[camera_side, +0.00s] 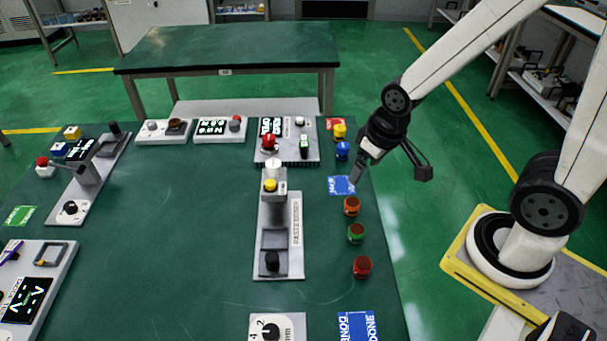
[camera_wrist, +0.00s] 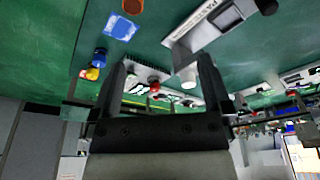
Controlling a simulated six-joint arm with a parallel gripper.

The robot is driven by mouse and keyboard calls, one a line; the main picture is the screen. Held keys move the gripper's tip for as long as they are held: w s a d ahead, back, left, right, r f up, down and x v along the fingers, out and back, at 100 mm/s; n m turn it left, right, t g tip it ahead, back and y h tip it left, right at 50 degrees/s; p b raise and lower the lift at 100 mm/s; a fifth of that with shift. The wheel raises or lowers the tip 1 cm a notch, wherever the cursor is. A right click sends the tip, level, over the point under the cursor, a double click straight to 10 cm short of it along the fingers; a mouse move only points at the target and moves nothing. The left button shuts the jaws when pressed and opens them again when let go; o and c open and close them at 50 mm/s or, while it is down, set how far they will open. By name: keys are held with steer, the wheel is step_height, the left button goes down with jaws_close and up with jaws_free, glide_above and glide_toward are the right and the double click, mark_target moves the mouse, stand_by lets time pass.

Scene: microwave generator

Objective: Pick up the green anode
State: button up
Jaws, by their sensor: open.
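The green anode (camera_side: 356,233) is a small green cylinder with a reddish-brown top. It stands upright near the table's right edge in the side view, between an orange cylinder (camera_side: 351,206) and a red cylinder (camera_side: 362,267). I do not see it in the wrist view. My gripper (camera_side: 390,174) is open and empty, above the table's right edge and beyond the green anode as the side camera looks. In the wrist view my gripper (camera_wrist: 162,62) has its two dark fingers spread, with nothing between them.
A blue card (camera_side: 341,185) lies near my gripper; it also shows in the wrist view (camera_wrist: 120,24). Blue (camera_side: 342,151) and yellow (camera_side: 339,131) buttons stand farther back. A grey lever panel (camera_side: 278,235) stands left of the cylinders, with bare green table (camera_side: 325,215) between.

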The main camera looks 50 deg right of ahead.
steer(key=m+g, duration=0.2)
steer(key=m, duration=1.1)
glide_above(357, 229)
step_height(357, 229, down, 11)
steer(key=shift+d+r, duration=0.1)
steer(key=shift+r, duration=0.05)
steer(key=shift+s+f+m+g, duration=0.15)
steer(key=shift+f+m+g, duration=0.15)
steer(key=shift+f+m, duration=0.4)
steer(key=shift+f, duration=1.3)
steer(key=shift+f, duration=0.1)
steer(key=shift+f, duration=2.5)
